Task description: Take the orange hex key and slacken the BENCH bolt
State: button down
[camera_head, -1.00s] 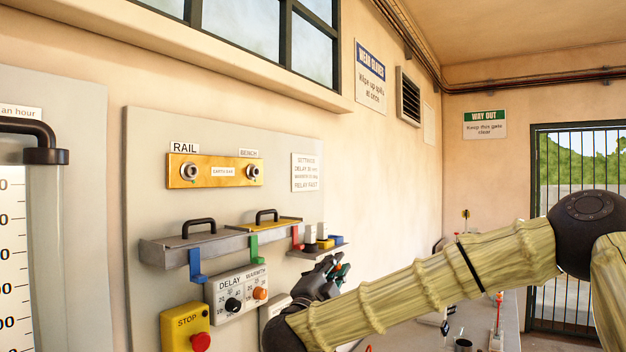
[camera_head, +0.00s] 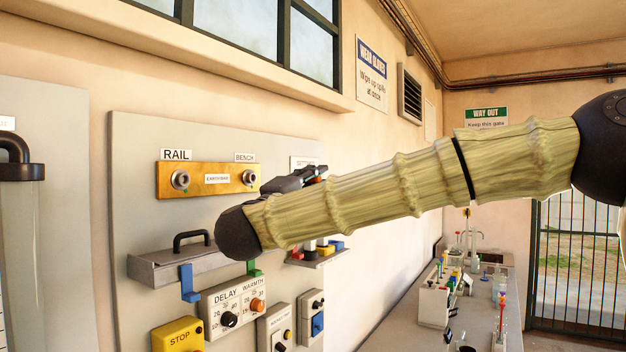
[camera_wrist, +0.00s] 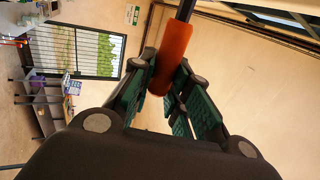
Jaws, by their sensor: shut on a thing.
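My gripper (camera_wrist: 165,95) is shut on the orange hex key (camera_wrist: 172,58), gripping its orange handle between green pads; its dark shaft runs out of the top of the wrist view. The BENCH bolt (camera_head: 249,177) sits at the right end of the brass earth bar (camera_head: 217,190), under the BENCH label. It is to the left of my gripper and apart from it. Whether the key's tip points at it is hidden.
The RAIL bolt (camera_head: 180,180) is at the bar's left end. Below are a grey shelf (camera_head: 165,268) with a black handle, a blue hook (camera_head: 188,283), DELAY and WARMTH dials (camera_head: 238,306) and a yellow STOP box (camera_head: 178,335). A bench with bottles stands at right.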

jog(key=shift+s+a+f+b, duration=0.15)
jog(key=shift+f+b, duration=0.05)
jog(key=shift+b, duration=0.5)
jog(key=shift+a+r, duration=0.2)
jog(key=shift+w+a, duration=0.85)
jog(key=shift+a, duration=0.2)
jog(key=shift+w+a, duration=0.85)
jog(key=shift+a, duration=0.15)
jog(key=shift+f+b, duration=0.1)
jog(key=shift+b, duration=0.95)
dwell(0.3)
jog(key=shift+w+a, duration=0.6)
jog(key=shift+a, duration=0.3)
dwell(0.6)
jog(key=c, duration=1.3)
grip_release()
